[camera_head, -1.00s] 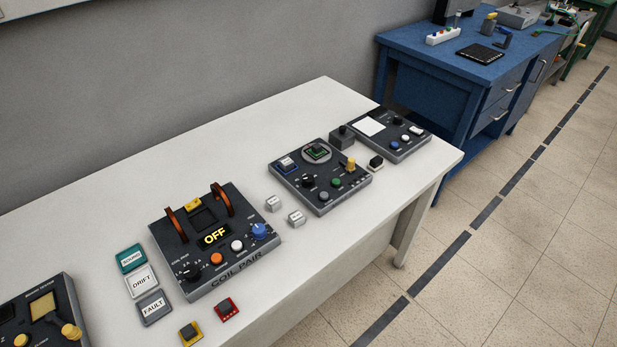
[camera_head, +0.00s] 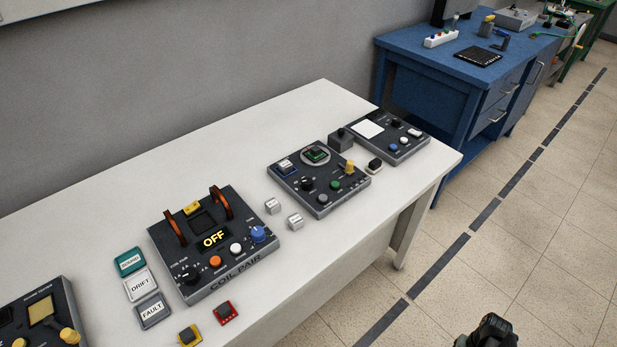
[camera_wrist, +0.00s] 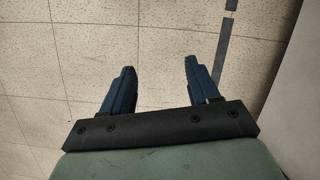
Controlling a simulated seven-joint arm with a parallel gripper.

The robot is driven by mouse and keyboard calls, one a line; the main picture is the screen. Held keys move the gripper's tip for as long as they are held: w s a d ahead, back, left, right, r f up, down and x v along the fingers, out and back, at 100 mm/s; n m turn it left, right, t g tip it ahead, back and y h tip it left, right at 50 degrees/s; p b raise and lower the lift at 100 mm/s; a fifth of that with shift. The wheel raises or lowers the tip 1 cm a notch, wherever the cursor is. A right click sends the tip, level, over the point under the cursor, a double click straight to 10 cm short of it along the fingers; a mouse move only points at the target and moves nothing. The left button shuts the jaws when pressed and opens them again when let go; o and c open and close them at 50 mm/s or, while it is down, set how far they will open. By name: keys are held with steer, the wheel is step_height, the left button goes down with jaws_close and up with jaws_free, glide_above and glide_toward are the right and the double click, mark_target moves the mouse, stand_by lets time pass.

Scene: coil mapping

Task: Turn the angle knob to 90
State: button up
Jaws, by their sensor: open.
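My gripper (camera_wrist: 158,70) shows in the wrist view with its two blue fingers apart and nothing between them. It is over bare floor, away from the bench panels. In the head view, the middle panel (camera_head: 325,205) has a round dial stage (camera_head: 315,154), a black knob (camera_head: 307,184), a green button (camera_head: 335,184) and a yellow-topped lever (camera_head: 348,167). Its labels are too small to read, so I cannot tell which knob is the angle knob or its setting. The coil pair panel (camera_head: 212,285) has a blue knob (camera_head: 257,234), a black knob (camera_head: 190,276) and a display reading OFF.
The white bench (camera_head: 120,215) also holds SOUND, DRIFT and FAULT tiles (camera_head: 140,285), two small grey cubes (camera_head: 272,205), a yellow block (camera_head: 189,336), a red block (camera_head: 226,313) and a far panel (camera_head: 405,151). A blue bench (camera_head: 440,85) stands beyond.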

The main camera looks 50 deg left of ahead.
steer(key=w+a+r+n+t+y, duration=0.1)
steer(key=w+a+r+n+t, duration=0.1)
steer(key=w+a+r, duration=0.9)
steer(key=w+a+r+n+t+y, duration=0.15)
steer(key=w+a+r, duration=0.55)
steer(key=a+r, duration=0.7)
steer(key=a+r+n, duration=0.1)
steer(key=a+r, duration=0.3)
steer(key=a, duration=0.1)
steer(key=a+r+n+t, duration=0.1)
steer(key=a+r, duration=0.4)
steer(key=a+r+n, duration=0.2)
steer(key=a+r, duration=0.2)
steer(key=a, duration=0.1)
steer(key=shift+s+r, duration=0.2)
steer(key=shift+s, duration=0.05)
steer(key=s+a+r+n, duration=0.5)
steer(key=s+a+n, duration=0.2)
steer(key=s+a, duration=0.25)
step_height(320, 180, up, 7)
steer(key=n+g+h, duration=0.1)
steer(key=n+h, duration=0.1)
steer(key=n, duration=0.8)
glide_above(309, 180)
steer(key=shift+m, duration=0.25)
step_height(309, 180, down, 13)
steer(key=shift+s+f, duration=0.1)
steer(key=c, duration=1)
